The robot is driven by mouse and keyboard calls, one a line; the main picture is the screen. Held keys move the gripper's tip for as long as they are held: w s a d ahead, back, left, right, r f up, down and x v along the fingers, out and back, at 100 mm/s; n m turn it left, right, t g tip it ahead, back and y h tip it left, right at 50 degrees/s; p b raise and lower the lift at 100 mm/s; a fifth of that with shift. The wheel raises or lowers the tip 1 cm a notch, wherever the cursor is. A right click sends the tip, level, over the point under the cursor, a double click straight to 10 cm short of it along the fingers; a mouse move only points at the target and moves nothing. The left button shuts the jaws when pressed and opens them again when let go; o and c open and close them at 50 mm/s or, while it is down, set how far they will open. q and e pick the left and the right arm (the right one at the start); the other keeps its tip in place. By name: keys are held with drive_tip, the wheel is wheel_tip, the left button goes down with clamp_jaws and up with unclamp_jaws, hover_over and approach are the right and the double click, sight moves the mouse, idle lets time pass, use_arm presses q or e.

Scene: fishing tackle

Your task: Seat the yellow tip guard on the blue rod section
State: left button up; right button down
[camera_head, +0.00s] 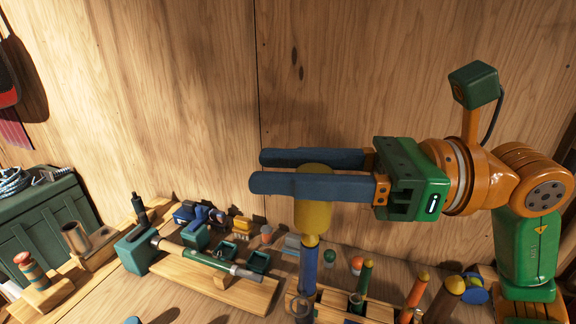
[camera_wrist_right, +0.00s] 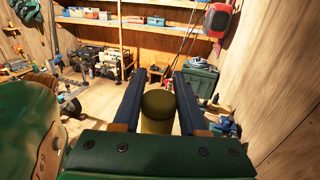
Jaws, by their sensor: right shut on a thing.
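My right gripper (camera_head: 262,170) reaches in from the right, its two blue-grey fingers shut around the yellow tip guard (camera_head: 313,212). The guard is a stout, roughly upright cylinder hanging below the fingers; its round top shows between the fingers in the right wrist view (camera_wrist_right: 158,103). The blue rod section (camera_head: 308,268) stands upright directly below the guard in the head view. A narrow yellowish piece shows where guard and rod meet in the picture; I cannot tell whether they touch or the rod is inside. My left gripper is not in view.
A wooden rack (camera_head: 330,299) holds the blue rod, with green (camera_head: 364,277) and orange (camera_head: 416,291) rods close to its right. A wooden board with a green-handled rod (camera_head: 197,258) lies left. A green box (camera_head: 48,224) stands far left. The wooden wall is behind.

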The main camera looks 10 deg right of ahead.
drive_tip(key=shift+f+b, duration=2.85)
drive_tip(key=shift+c, duration=1.8)
unclamp_jaws()
drive_tip(key=b, duration=0.3)
approach(298, 220)
drive_tip(key=w+a+f, duration=0.1)
drive_tip(key=w+a, duration=0.1)
drive_tip(key=a, duration=0.1)
drive_tip(key=shift+w+a, duration=0.1)
drive_tip(key=shift+a, duration=0.05)
